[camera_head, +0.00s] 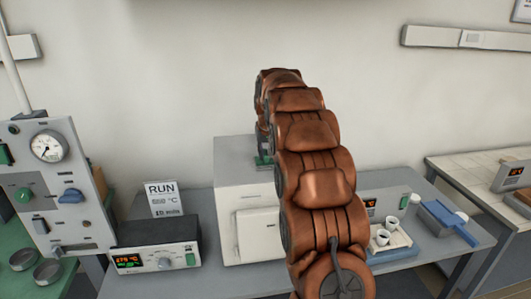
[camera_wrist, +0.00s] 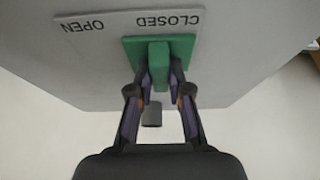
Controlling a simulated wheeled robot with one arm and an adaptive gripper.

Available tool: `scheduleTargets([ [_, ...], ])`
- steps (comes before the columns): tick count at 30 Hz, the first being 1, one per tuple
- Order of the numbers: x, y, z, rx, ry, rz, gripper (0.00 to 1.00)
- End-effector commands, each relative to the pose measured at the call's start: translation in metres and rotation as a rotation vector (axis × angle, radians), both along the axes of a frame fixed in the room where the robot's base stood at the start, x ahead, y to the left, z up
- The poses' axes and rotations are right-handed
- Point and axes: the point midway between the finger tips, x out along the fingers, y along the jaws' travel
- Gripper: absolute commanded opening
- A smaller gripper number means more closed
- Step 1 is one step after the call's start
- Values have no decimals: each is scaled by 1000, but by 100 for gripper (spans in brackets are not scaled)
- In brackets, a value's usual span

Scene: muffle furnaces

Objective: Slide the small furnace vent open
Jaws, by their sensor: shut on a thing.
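The small furnace (camera_head: 230,170) is a pale grey box on the bench in the head view, partly hidden behind my arm. Its vent slider (camera_wrist: 160,65) is a green plate with a raised green grip, seen in the wrist view. The slider sits under the word CLOSED on the label plate (camera_wrist: 120,24); OPEN is printed at the left, both upside down. My gripper (camera_wrist: 160,85) is shut on the raised grip, one finger on each side. In the head view the slider is a small green patch (camera_head: 263,161) on the furnace top, and the fingers are hard to make out.
A controller box (camera_head: 155,258) with a lit display stands left of the furnace, with a RUN sign (camera_head: 163,198) behind it. A gauge panel (camera_head: 55,175) stands at far left.

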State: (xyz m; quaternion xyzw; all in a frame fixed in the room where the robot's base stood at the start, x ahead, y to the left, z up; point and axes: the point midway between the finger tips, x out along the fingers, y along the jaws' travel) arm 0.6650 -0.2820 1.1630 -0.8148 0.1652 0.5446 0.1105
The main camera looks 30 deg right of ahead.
Motion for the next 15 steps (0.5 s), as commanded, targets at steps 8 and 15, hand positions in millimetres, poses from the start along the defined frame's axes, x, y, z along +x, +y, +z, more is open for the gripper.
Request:
scheduleTargets([
  [8,-3,-8,-2,1,-2,-1,0],
  [15,-16,-41,-3,0,-4,-1,0],
])
